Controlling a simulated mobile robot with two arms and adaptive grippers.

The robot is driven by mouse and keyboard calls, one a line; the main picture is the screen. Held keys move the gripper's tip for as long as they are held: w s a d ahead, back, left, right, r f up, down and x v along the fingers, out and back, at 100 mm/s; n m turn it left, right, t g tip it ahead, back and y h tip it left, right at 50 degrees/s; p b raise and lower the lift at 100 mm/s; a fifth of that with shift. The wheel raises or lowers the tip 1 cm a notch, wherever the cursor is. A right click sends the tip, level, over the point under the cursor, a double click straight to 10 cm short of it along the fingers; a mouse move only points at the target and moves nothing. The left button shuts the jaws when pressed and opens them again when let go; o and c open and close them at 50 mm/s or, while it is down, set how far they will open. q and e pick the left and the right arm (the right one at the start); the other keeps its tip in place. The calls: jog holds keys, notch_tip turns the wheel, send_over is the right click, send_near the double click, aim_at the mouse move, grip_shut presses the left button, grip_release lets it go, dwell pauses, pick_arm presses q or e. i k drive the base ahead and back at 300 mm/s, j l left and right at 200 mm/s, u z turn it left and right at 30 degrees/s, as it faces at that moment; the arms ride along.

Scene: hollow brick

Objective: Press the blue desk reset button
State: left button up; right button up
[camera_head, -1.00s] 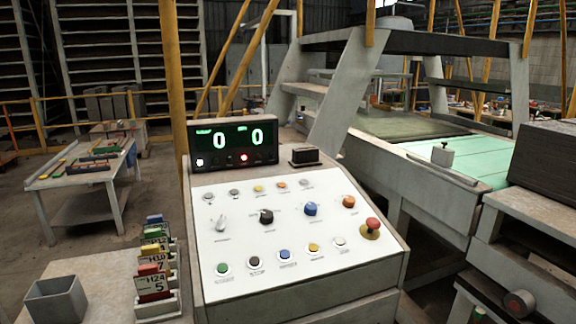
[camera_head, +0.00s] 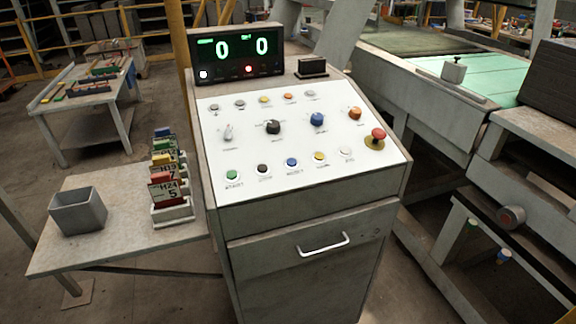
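A blue push button (camera_head: 291,162) sits in the lower row of the sloped white control panel (camera_head: 262,183), between a dark button (camera_head: 262,168) and a yellow button (camera_head: 319,157). A label under it is too small to read with certainty. A larger blue knob (camera_head: 317,119) is higher on the panel. The green button (camera_head: 232,174) is at the left end of the lower row. Neither of my grippers is in view.
A display (camera_head: 237,52) showing two zeros stands behind the panel. A red mushroom button (camera_head: 378,134) is at the panel's right. A side table (camera_head: 120,235) at left holds a grey bin (camera_head: 78,211) and a rack of coloured tags (camera_head: 170,187). A drawer handle (camera_head: 324,244) projects below.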

aim_at(292, 162)
jog(key=k+j+z, duration=0.3)
jog(key=k+j, duration=0.65)
jog(key=j, duration=0.1)
